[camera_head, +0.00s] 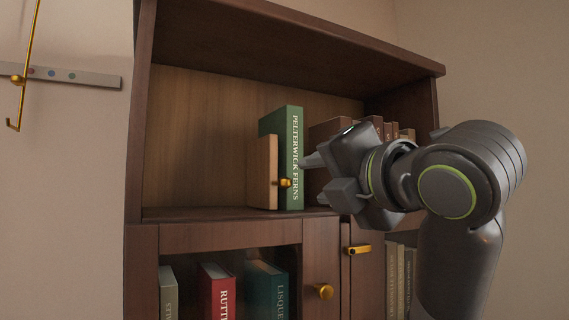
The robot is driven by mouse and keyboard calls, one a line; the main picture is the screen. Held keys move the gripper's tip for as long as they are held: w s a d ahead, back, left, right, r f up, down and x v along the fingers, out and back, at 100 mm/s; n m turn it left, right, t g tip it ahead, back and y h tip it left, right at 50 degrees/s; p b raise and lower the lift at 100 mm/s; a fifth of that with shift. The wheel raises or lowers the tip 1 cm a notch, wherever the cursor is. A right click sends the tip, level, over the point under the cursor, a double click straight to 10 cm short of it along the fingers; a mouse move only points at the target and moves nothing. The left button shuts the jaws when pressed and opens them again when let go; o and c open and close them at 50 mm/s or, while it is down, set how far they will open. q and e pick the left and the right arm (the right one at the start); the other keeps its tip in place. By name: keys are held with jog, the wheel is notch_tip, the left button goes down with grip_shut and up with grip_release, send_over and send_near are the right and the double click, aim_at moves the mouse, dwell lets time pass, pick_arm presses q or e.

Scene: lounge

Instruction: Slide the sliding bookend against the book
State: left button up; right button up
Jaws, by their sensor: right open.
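A green book (295,157) titled "Pelterwick Ferns" stands upright on the open shelf of the dark wooden bookcase. The sliding bookend (262,172), a light wooden upright panel with a brass knob (285,183), stands just left of the book and hides part of its left cover. Whether bookend and book touch cannot be made out. My right gripper (321,174) is open and empty, just right of the book's spine, its fingers pointing left. It hides part of the shelf behind it. My left gripper is not in view.
More brown books (375,128) stand behind my right gripper. The shelf left of the bookend is clear. Below are a compartment with several books, a door with a brass knob (323,291), and a brass latch (357,249). A wall rail (75,77) is at left.

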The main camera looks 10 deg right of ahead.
aim_at(288, 181)
jog(key=p+x, duration=0.4)
jog(key=x, duration=0.6)
jog(key=shift+w+a+p, duration=0.2)
jog(key=shift+w+p, duration=0.1)
jog(key=shift+w+f, duration=0.1)
jog(key=shift+w, duration=0.1)
grip_shut()
